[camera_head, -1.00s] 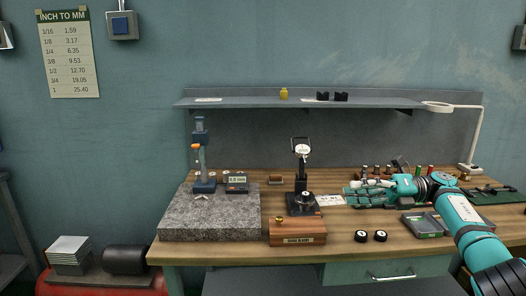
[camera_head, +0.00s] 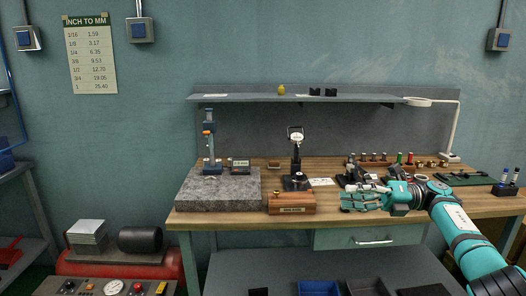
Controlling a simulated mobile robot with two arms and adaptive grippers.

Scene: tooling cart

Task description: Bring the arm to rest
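My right gripper (camera_head: 352,197) is in front of the workbench at the centre right, fingers pointing left. Its teal and grey fingers overlap the bench top and front edge in this view. I see nothing clearly held, but the fingers overlap each other, so their opening is unclear. My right arm (camera_head: 455,222) is teal with black bands and comes in from the lower right. My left gripper is not in view.
The wooden workbench (camera_head: 340,218) carries a granite block (camera_head: 215,190) with a height stand (camera_head: 210,150), a dial gauge stand (camera_head: 296,160), a wooden box (camera_head: 291,203) and several small tools. A red compressor (camera_head: 110,268) stands lower left. A lamp (camera_head: 455,130) is at right.

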